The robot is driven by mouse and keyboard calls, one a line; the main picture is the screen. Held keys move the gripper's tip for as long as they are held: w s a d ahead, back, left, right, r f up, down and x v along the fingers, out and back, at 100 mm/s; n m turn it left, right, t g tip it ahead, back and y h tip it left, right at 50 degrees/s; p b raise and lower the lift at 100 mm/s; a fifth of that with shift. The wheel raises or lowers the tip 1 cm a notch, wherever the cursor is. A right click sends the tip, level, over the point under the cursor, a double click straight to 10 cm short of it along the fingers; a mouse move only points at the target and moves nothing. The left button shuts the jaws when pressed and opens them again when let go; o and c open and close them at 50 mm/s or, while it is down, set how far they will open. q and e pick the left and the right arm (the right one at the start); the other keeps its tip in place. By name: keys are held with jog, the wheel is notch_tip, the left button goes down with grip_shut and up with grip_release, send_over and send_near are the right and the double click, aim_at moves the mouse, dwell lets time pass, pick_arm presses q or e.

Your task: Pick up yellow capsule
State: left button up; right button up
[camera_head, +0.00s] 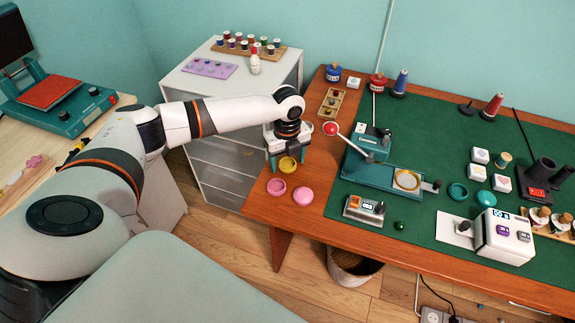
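The yellow capsule (288,165) is a small round piece on the left end of the brown wooden table, in the camera_head view. My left gripper (288,160) points down over it from above. Its two teal fingers are spread, one to each side of the capsule. I see no clear contact between fingers and capsule, and the gripper body hides what is behind it. My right gripper is not in view.
A pink ring-like piece (276,187) and a pink round piece (303,195) lie just in front of the capsule. A teal press (368,165) with a red-knobbed lever stands to the right on the green mat (440,133). A white drawer cabinet (212,90) stands left of the table.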

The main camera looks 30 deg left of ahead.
pick_arm(q)
jog(key=c, duration=1)
